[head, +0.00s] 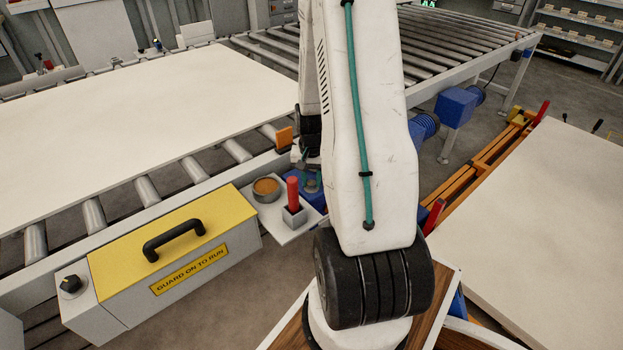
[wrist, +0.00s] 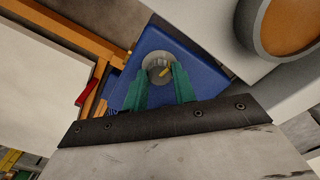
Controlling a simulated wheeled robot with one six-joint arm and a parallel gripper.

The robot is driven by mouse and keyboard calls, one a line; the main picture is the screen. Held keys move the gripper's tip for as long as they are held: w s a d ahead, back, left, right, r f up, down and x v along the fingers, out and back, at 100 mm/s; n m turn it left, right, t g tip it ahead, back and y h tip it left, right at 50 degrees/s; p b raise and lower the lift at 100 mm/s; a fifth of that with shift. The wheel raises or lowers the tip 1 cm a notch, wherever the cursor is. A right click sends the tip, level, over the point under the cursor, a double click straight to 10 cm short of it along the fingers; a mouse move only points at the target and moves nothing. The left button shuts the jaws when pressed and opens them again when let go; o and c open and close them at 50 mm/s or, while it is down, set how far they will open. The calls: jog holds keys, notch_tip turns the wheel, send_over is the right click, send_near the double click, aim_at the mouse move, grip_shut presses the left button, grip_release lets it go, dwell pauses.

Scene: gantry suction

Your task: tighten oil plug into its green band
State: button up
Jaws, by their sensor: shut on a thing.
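In the wrist view, the oil plug (wrist: 156,62) shows as a round grey cap with a small yellow mark, set in the top of a blue housing (wrist: 153,40). My gripper (wrist: 160,84) has two teal fingers, one on each side of the plug's near part, and is shut on it. No green band can be made out; the fingers cover part of the plug and its surroundings. In the head view, the blue housing (head: 318,203) is mostly hidden behind my arm, and only a little of my gripper (head: 311,182) shows above it.
Beside the housing, a grey shelf (head: 289,232) carries a round cup (head: 266,189) with orange-brown contents and a red-handled tool in a holder (head: 293,198). A yellow-topped guard box (head: 165,250) stands left. A roller conveyor (head: 148,190) with a large pale board runs behind.

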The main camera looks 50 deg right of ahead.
aim_at(312, 182)
jog(key=shift+m, duration=0.6)
jog(key=o, duration=1)
jog(key=shift+r, duration=3.95)
